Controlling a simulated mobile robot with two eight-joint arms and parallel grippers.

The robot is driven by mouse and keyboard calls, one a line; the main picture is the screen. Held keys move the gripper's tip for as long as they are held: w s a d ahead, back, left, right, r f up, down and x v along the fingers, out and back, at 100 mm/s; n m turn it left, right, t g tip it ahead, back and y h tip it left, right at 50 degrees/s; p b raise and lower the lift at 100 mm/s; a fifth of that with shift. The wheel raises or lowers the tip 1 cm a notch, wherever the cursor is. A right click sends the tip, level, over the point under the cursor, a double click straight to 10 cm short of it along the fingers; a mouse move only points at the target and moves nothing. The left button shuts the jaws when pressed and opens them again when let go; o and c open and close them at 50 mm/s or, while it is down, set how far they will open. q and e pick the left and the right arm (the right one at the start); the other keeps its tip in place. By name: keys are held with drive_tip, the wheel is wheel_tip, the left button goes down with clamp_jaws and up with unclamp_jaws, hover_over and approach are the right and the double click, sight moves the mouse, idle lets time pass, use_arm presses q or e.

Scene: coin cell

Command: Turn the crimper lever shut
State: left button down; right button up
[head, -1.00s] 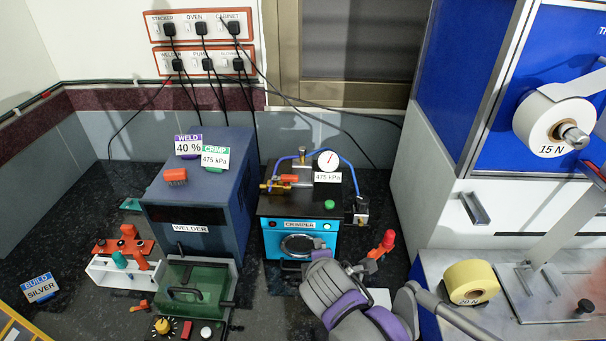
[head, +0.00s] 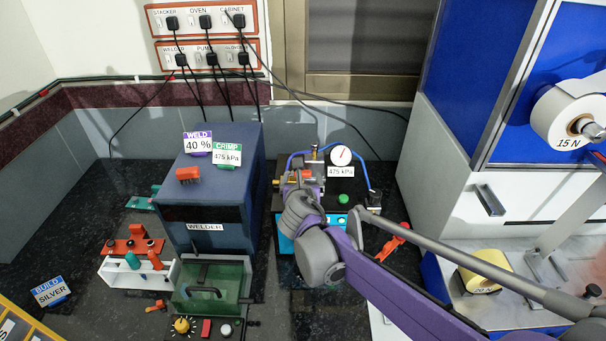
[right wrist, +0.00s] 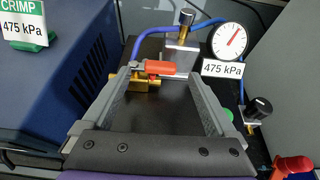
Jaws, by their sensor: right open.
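The crimper (head: 285,243) is a bright blue box with a black top, right of the welder, partly covered by my right arm. On its top a brass valve (right wrist: 143,83) carries a short red lever (right wrist: 160,67), lying roughly crosswise in the right wrist view. My right gripper (right wrist: 159,76) is open, with one fingertip on each side of the lever; I cannot tell whether it touches. In the head view my right gripper (head: 303,184) is over the crimper's top and mostly hides the valve. My left gripper is not in view.
A gauge (right wrist: 230,40) with a 475 kPa tag and blue hose stands behind the valve. A black-knobbed regulator (right wrist: 260,108) and a red-handled part (head: 393,240) are at the right. The welder (head: 212,190) stands close on the left.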

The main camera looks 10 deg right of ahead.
sight(302, 172)
drive_tip(key=shift+x, duration=2)
drive_tip(key=c, duration=1.4)
drive_tip(key=shift+o, duration=0.2)
